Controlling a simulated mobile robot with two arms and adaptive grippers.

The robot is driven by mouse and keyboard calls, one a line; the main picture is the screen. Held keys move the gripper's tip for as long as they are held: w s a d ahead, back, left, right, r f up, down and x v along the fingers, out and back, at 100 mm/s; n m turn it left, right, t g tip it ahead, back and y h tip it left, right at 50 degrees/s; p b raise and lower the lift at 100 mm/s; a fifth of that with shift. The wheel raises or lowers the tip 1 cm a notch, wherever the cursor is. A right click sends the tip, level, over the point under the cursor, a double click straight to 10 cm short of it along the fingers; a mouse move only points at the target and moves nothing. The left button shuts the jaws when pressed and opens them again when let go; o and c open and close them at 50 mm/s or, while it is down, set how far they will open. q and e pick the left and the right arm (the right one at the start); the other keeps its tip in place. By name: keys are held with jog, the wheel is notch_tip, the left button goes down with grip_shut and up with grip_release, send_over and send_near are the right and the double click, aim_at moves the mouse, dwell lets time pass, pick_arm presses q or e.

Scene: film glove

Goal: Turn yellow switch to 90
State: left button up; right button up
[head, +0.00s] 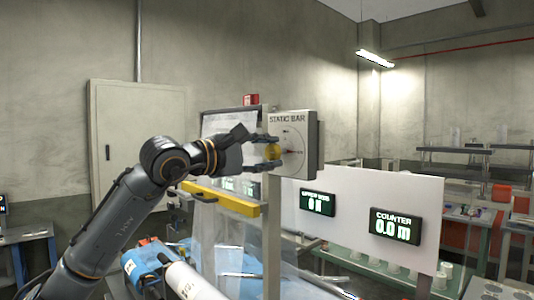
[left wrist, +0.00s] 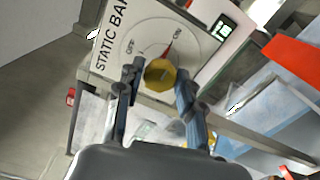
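The yellow switch (head: 273,152) is a round knob on the white panel marked STATIC BAR (head: 301,134). In the left wrist view the yellow switch (left wrist: 160,75) sits on a round dial with OFF and ON marks, and a red pointer (left wrist: 168,49) shows beside it, towards ON. My left gripper (head: 266,153) is at the panel with one finger above and one below the switch. In the left wrist view its fingers (left wrist: 161,77) stand either side of the switch, with small gaps that look clear of it. My right gripper is not in view.
A yellow bar (head: 222,199) runs below my left gripper. A white board with a display (head: 317,203) and a COUNTER display reading 0.0 m (head: 395,226) stands right of the panel. Blue parts and a white roll (head: 190,282) lie below my arm.

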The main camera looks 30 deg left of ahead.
pick_arm(q)
jog(key=shift+o, duration=1.3)
jog(key=v, duration=1.2)
